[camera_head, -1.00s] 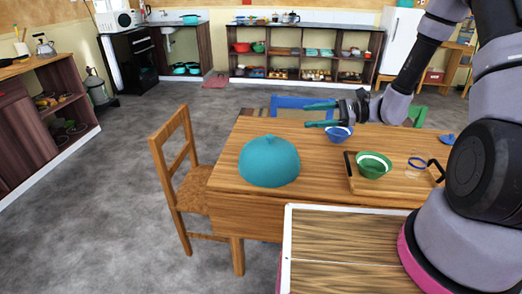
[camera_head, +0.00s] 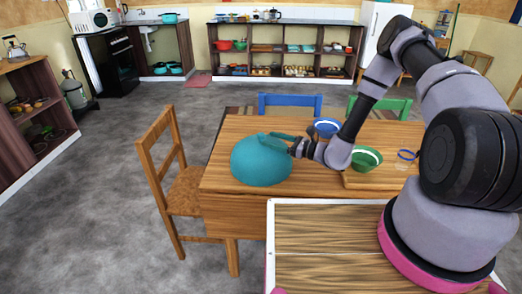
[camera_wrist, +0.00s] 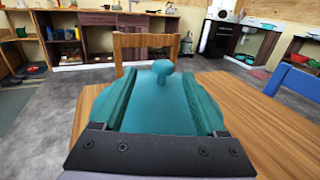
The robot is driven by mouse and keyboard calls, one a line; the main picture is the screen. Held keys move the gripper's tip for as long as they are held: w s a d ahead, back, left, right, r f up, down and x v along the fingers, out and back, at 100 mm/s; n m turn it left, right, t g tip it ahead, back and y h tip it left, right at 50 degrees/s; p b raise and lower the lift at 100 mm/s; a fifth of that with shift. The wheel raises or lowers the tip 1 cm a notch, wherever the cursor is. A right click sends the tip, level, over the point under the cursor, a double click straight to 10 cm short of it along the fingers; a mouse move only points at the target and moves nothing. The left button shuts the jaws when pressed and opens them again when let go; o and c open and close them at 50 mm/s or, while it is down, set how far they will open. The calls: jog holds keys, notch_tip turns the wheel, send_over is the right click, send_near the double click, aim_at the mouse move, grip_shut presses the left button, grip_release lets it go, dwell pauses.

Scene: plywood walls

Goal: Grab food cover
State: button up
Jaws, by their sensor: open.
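The food cover (camera_head: 258,166) is a teal dome standing on the left part of the wooden table (camera_head: 225,205). In the wrist view the dome and its round knob (camera_wrist: 162,68) lie between my gripper's two teal fingers, with the knob just beyond the fingertips. My gripper (camera_head: 275,140) is open and comes in from the right at the top of the cover. In the wrist view my gripper (camera_wrist: 155,80) holds nothing. The similar colours make it hard to tell whether the fingers touch the dome.
A glass (camera_head: 405,159) is further right. A wooden chair (camera_head: 172,175) stands at the left, a blue chair (camera_head: 290,104) behind.

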aim_at(261, 134)
jog(key=x, duration=0.5)
jog(key=shift+w+f, duration=0.1)
jog(key=shift+w, duration=0.15)
grip_shut()
dwell(1.2)
